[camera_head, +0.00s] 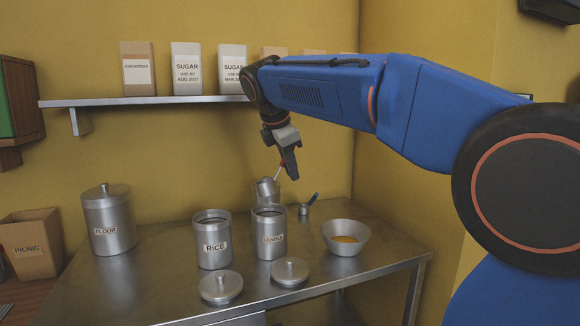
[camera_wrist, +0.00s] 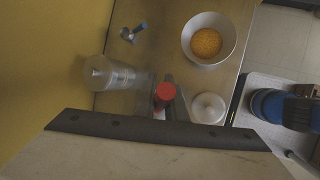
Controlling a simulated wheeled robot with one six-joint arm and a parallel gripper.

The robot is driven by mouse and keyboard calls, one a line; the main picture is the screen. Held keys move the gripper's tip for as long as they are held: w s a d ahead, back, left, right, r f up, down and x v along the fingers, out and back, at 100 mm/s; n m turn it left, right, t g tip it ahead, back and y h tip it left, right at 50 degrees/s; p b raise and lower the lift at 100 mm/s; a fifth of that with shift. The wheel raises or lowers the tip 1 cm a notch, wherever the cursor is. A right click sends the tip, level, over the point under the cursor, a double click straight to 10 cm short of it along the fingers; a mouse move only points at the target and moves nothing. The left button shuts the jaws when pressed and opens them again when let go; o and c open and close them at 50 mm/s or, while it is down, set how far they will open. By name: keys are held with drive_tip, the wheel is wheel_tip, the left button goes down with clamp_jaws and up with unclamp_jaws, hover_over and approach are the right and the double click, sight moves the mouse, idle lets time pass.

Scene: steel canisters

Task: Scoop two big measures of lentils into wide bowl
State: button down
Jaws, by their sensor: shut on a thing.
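My gripper (camera_head: 289,163) is shut on the red handle of a steel scoop (camera_head: 267,188). The scoop's cup shows just above and behind the rim of the open lentils canister (camera_head: 270,236); what it holds cannot be seen. In the wrist view the red handle end (camera_wrist: 165,91) shows at the fingers, and the cup is not clear. The wide bowl (camera_head: 346,250) stands to the right of the canister with orange lentils in its bottom; it also shows in the wrist view (camera_wrist: 229,50).
A small blue-handled scoop (camera_head: 305,209) stands behind the bowl. The open rice canister (camera_head: 213,246) is left of the lentils. Two lids, one left (camera_head: 221,287) and one right (camera_head: 290,271), lie in front. A flour canister (camera_head: 110,222) stands far left, under a shelf (camera_head: 150,102).

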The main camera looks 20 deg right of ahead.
drive_tip(key=shift+w+a+f+n+g+h, duration=0.15)
drive_tip(key=shift+a+f+g+h, duration=0.15)
drive_tip(key=shift+h, duration=0.2)
drive_tip(key=shift+w+a+f+n+g+h, duration=0.1)
drive_tip(key=shift+f+n+g+h, duration=0.1)
drive_tip(key=shift+f+h, duration=0.25)
drive_tip(key=shift+s+f, duration=0.2)
drive_tip(key=shift+f, duration=5.95)
wheel_tip(320, 180, up, 13)
drive_tip(key=t+y, duration=0.1)
hover_over(285, 210)
drive_tip(key=d, duration=0.2)
drive_tip(key=shift+w+d+r+t+y, duration=0.2)
drive_tip(key=shift+r+t+y, duration=0.4)
drive_tip(key=shift+y, duration=0.35)
